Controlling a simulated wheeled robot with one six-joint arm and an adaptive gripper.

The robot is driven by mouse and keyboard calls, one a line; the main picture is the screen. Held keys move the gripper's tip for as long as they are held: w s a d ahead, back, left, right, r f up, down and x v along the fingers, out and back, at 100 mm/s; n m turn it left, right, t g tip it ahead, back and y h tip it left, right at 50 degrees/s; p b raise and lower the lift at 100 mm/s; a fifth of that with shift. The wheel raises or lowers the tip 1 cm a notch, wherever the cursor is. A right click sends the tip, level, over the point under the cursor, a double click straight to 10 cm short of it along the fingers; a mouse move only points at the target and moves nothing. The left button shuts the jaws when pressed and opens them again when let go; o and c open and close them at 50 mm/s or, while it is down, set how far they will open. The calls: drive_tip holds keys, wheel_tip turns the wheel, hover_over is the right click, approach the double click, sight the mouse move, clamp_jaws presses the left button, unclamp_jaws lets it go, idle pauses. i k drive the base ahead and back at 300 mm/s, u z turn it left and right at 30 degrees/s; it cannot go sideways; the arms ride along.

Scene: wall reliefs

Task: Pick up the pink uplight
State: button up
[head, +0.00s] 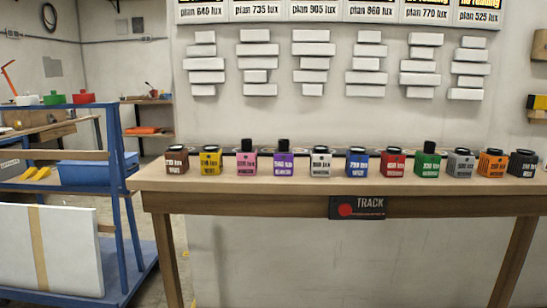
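My gripper does not show in the head view.
Brown (177,160), white, blue, red, green, grey, orange and black (523,164) cubes fill out the row. White wall blocks (312,62) hang above under lux signs. A blue cart (118,215) stands left.

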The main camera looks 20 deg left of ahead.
sight(247, 156)
drive_tip(key=z, duration=2.45)
drive_tip(key=k, duration=2.35)
drive_tip(key=u, duration=2.9)
